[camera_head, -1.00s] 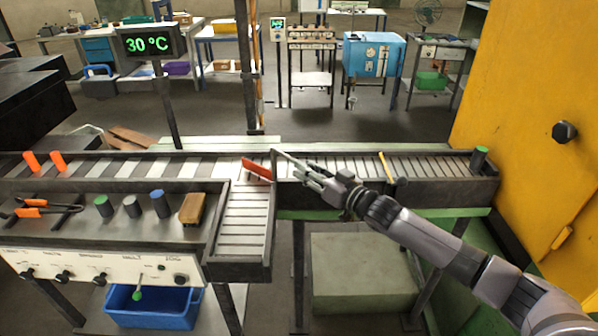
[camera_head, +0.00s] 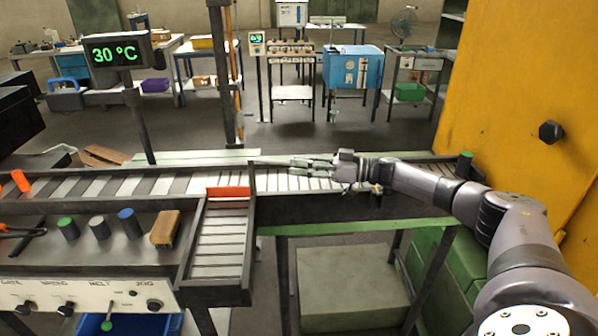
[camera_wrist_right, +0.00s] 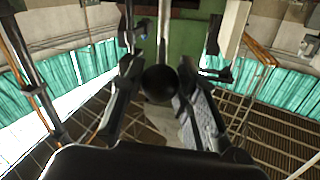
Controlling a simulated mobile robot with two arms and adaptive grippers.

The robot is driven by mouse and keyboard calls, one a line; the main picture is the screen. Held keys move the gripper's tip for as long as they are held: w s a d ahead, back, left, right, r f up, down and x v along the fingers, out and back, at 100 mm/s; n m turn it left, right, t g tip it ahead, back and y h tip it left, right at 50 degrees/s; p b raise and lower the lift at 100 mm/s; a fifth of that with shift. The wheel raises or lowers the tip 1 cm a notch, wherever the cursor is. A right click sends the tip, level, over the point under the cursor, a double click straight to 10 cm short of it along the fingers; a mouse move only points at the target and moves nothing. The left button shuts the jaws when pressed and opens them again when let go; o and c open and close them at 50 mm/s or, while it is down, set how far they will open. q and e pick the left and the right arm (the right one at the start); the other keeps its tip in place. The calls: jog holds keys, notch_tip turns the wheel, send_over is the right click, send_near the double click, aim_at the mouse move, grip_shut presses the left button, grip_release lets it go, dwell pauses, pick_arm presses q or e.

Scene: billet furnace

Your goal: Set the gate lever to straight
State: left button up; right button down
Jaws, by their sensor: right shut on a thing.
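The orange gate plate (camera_head: 228,192) lies across the mouth of the side chute (camera_head: 222,240), in line with the near rail of the main conveyor. My right gripper (camera_head: 296,164) reaches in from the right over the conveyor, to the right of the gate. A thin grey bar (camera_head: 268,163) runs from its fingertips toward the post by the gate. In the right wrist view a black ball knob (camera_wrist_right: 160,84) sits between the two fingers of my right gripper, which is shut on it. I take the knob as the gate lever's; the fingers partly hide the lever. My left gripper is out of view.
A green-topped cylinder (camera_head: 465,165) stands at the conveyor's right end, near the yellow furnace wall (camera_head: 500,90). A control panel (camera_head: 80,295) with knobs is at lower left. Several billets and a brown block (camera_head: 165,229) stand on the shelf behind it.

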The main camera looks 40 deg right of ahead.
jog(key=shift+w+d+r+y, duration=0.15)
jog(key=shift+w+d+y, duration=0.1)
jog(key=shift+d+y, duration=0.05)
jog(key=shift+r+n+g, duration=0.1)
jog(key=shift+n+g, duration=0.2)
jog(key=shift+g, duration=0.1)
jog(key=c, duration=1.6)
grip_release()
jog(key=o, duration=0.4)
jog(key=shift+f, duration=0.25)
jog(key=shift+a, duration=0.1)
notch_tip(320, 180, up, 10)
jog(key=shift+r, duration=0.1)
